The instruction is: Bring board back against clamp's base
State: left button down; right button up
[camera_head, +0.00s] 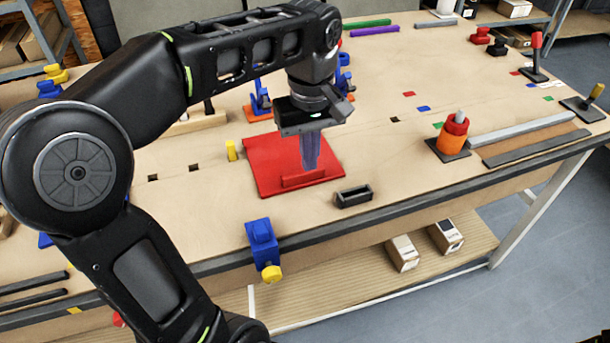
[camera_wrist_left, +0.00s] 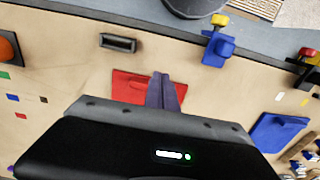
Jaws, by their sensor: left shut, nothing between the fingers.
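The red board (camera_head: 265,178) lies flat on the wooden bench and has a raised red strip (camera_head: 300,181) near its front edge. My left gripper (camera_head: 310,167) is shut and empty, fingers pointing down over the board just behind the strip; I cannot tell whether they touch it. In the left wrist view the fingers (camera_wrist_left: 162,76) cover part of the red board (camera_wrist_left: 128,88). A blue clamp with a yellow knob (camera_head: 262,240) sits at the bench's front edge, apart from the board. Another blue clamp with an orange base (camera_head: 258,113) stands behind the board, partly hidden by my arm. My right gripper is out of view.
A small black open box (camera_head: 353,196) lies right of the board. A yellow peg (camera_head: 231,150) stands by its left back corner. An orange and red cylinder (camera_head: 453,135) stands farther right, beside grey bars (camera_head: 520,130). The bench between board and cylinder is mostly clear.

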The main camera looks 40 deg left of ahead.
pick_arm(q)
send_over(302, 193)
jog(key=s+d, duration=0.2)
jog(key=d, duration=0.1)
jog(key=f, duration=0.9)
jog(key=shift+s+d+b, duration=0.15)
jog(key=shift+d+b, duration=0.05)
jog(key=shift+b, duration=0.1)
jog(key=shift+w+a+f+p, duration=0.2)
jog(key=shift+w+a+p, duration=0.2)
jog(key=shift+a, duration=0.2)
jog(key=shift+w+a+f+p, duration=0.2)
jog(key=shift+w+a+p, duration=0.1)
jog(key=shift+w+a, duration=0.25)
jog(key=shift+w+a+f, duration=0.1)
jog(key=shift+w+a, duration=0.15)
jog(key=shift+a, duration=0.25)
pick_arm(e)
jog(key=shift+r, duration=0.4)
